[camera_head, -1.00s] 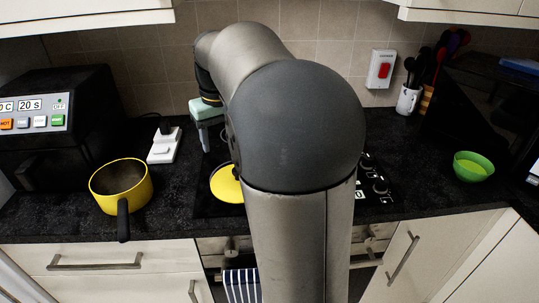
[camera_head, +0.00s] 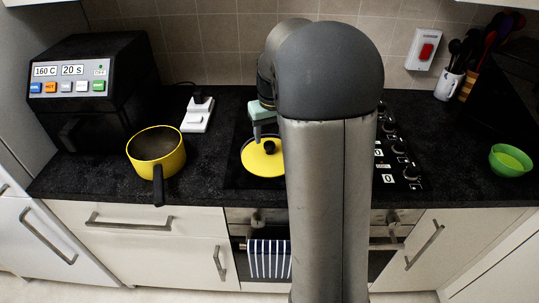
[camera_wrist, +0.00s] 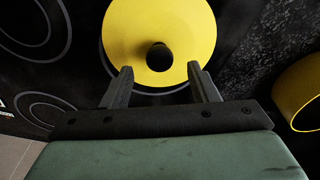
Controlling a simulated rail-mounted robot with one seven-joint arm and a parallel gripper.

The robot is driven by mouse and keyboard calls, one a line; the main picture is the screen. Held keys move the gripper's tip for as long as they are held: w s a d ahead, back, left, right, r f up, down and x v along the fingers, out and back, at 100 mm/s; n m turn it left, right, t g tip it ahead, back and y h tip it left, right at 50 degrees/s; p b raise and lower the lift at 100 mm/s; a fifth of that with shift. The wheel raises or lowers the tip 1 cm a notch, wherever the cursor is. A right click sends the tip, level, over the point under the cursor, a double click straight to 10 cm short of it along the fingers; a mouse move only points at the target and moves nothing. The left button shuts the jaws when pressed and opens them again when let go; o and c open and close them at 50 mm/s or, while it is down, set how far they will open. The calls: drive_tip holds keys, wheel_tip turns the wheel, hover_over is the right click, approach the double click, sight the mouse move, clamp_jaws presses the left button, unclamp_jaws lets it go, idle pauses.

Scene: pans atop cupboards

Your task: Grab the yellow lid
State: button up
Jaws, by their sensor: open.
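The yellow lid (camera_head: 262,158) with a black knob (camera_head: 269,147) lies flat on the black hob, left of my arm in the head view. In the wrist view the yellow lid (camera_wrist: 184,30) fills the top middle, with its dark knob (camera_wrist: 159,57) near the centre. My gripper (camera_wrist: 160,80) is open and empty, its two dark fingers pointing toward the lid on either side of the knob's line. The knob shows just beyond the fingertips, not clearly between them.
A yellow pan (camera_head: 157,152) with a black handle stands on the counter left of the hob; its rim shows at the right of the wrist view. A black appliance (camera_head: 88,95) stands further left. A green bowl (camera_head: 509,160) sits at the right. The counter between pan and hob is clear.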

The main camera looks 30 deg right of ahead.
sight(269, 143)
drive_tip(key=f, duration=0.3)
drive_tip(key=f+p, duration=0.1)
drive_tip(key=f, duration=0.1)
drive_tip(key=shift+w, duration=0.3)
drive_tip(key=c, duration=1)
drive_tip(key=shift+c, duration=0.2)
